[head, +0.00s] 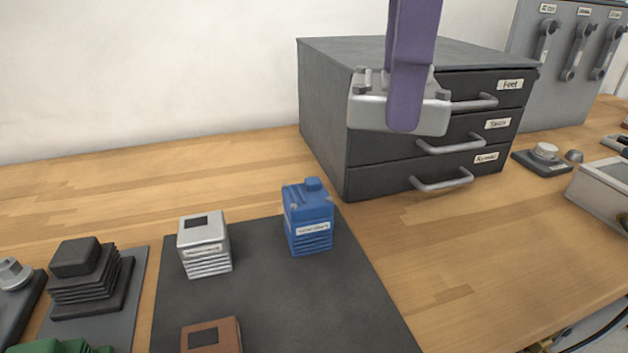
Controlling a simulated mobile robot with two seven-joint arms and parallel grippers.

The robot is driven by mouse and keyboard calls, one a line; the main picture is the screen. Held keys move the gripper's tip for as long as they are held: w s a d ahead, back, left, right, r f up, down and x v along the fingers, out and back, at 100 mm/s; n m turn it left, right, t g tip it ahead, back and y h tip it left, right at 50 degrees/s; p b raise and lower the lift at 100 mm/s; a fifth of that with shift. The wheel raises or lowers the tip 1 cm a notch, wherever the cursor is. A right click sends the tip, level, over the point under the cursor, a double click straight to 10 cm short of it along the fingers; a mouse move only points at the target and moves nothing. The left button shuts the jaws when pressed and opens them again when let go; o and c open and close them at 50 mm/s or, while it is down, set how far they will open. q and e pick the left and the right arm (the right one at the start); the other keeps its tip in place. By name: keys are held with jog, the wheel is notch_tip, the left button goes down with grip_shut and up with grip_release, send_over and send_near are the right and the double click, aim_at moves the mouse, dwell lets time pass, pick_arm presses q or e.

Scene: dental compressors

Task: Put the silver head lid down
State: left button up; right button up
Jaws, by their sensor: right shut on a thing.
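The silver head lid (365,112) is a light metal block with bolt-like corners, held in the air in front of the dark drawer cabinet. My right gripper (404,118) comes down from the top with a purple finger across the lid's front and is shut on it. The other finger is hidden behind the lid. A silver finned block (204,248) with a dark square on its top stands on the dark mat (290,305), lower left of the lid. My left gripper is not in view.
A blue finned block (308,220) and a brown block (212,337) are on the mat. The drawer cabinet (325,120) stands behind, drawers shut. Black and green parts are at lower left. A small dark base (541,163) and a grey box (605,190) are at right. Wooden table right of the mat is clear.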

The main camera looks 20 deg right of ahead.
aim_at(343, 324)
pick_arm(q)
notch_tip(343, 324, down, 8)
jog(key=b, duration=0.6)
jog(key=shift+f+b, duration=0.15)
jog(key=shift+b, duration=0.25)
pick_arm(e)
jog(key=f+n, duration=0.1)
jog(key=f, duration=0.7)
jog(key=a+f+n, duration=0.1)
jog(key=f+n, duration=0.1)
jog(key=f, duration=0.6)
jog(key=a+f+n, duration=0.1)
jog(key=f+n, duration=0.1)
jog(key=f, duration=0.6)
jog(key=shift+w+f, duration=0.1)
jog(key=shift+w, duration=0.1)
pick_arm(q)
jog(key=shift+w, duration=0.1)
pick_arm(e)
jog(key=shift+f, duration=0.1)
jog(key=o, duration=1.5)
pick_arm(q)
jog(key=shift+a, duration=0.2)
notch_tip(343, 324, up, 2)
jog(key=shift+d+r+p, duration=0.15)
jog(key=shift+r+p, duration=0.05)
jog(key=shift+p, duration=1)
pick_arm(e)
notch_tip(343, 324, up, 12)
jog(key=shift+r, duration=0.15)
